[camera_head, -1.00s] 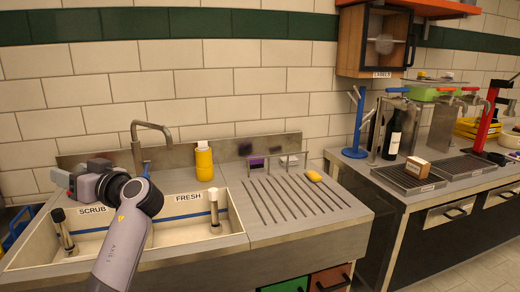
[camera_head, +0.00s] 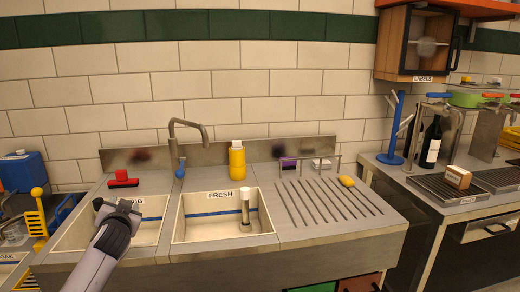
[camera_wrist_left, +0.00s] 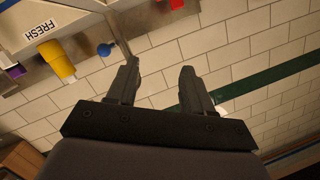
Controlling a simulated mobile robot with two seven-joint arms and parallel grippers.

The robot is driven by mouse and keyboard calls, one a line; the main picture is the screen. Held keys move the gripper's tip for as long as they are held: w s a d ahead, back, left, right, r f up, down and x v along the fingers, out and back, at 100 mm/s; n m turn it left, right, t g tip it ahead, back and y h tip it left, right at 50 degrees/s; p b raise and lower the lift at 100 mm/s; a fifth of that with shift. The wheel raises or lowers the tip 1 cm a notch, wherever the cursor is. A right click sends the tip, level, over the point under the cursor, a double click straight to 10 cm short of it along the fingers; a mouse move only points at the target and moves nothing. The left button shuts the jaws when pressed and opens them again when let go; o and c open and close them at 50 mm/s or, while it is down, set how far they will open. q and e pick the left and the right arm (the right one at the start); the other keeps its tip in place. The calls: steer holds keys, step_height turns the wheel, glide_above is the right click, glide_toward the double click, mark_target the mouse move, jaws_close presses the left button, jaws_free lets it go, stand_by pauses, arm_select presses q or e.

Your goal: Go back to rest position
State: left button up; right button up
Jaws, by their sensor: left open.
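My left arm comes in from the lower left in the head view, over the front of the left basin marked SCRUB. Its gripper end is mostly hidden behind my wrist there. In the left wrist view my left gripper (camera_wrist_left: 155,88) is open, with its two fingers apart and nothing between them. Tiled wall shows behind the fingers. My right gripper is in neither view.
A steel sink unit (camera_head: 330,240) has a FRESH basin (camera_head: 207,230). A dark bottle (camera_head: 431,143) stands on the right counter.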

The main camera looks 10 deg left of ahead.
arm_select(q)
steer(key=w+d+r+m+t+h, duration=0.2)
steer(key=d+r+t+h, duration=0.1)
steer(key=d+h, duration=0.35)
steer(key=s+d+f+g, duration=0.1)
steer(key=s+d+f, duration=0.2)
steer(key=f, duration=0.3)
steer(key=s+d+f+h, duration=0.1)
steer(key=s+d+f, duration=0.1)
steer(key=s+f, duration=0.25)
steer(key=s+d+f+g, duration=0.1)
steer(key=s+d+f, duration=0.2)
steer(key=f, duration=0.3)
steer(key=s+d+f+g, duration=0.1)
steer(key=s+d+f, duration=0.2)
steer(key=s, duration=0.6)
steer(key=s+d+f+g+h, duration=0.1)
steer(key=s+d+f+g, duration=0.1)
steer(key=s+f, duration=0.4)
steer(key=s+d+f+g+h, duration=0.1)
steer(key=s+d+f, duration=0.3)
steer(key=s, duration=0.8)
steer(key=shift+d+f+g, duration=0.3)
steer(key=shift+f+g, duration=0.1)
